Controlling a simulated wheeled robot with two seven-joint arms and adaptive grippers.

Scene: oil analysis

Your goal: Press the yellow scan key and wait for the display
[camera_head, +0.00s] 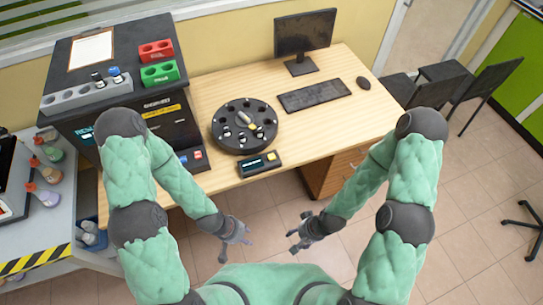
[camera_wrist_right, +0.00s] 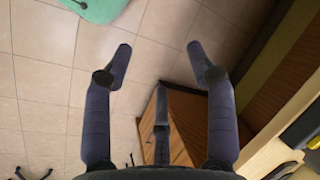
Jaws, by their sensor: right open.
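The small dark scanner box (camera_head: 259,165) sits at the front edge of the wooden desk, in front of the round black carousel (camera_head: 244,125). Its yellow scan key (camera_head: 271,157) is on the right of its top. Its display (camera_head: 253,166) is to the left of the key; its text is too small to read. My left gripper (camera_head: 238,250) is open and empty in front of the desk, below the box in the picture. My right gripper (camera_head: 291,240) is open and empty, also clear of the desk; its spread fingers show in the right wrist view (camera_wrist_right: 160,62).
A dark analyser (camera_head: 165,125) carrying red (camera_head: 156,50) and green (camera_head: 160,75) racks stands left of the carousel. A monitor (camera_head: 305,33), keyboard (camera_head: 314,95) and mouse (camera_head: 363,83) are at the back right. Bare desk lies right of the box.

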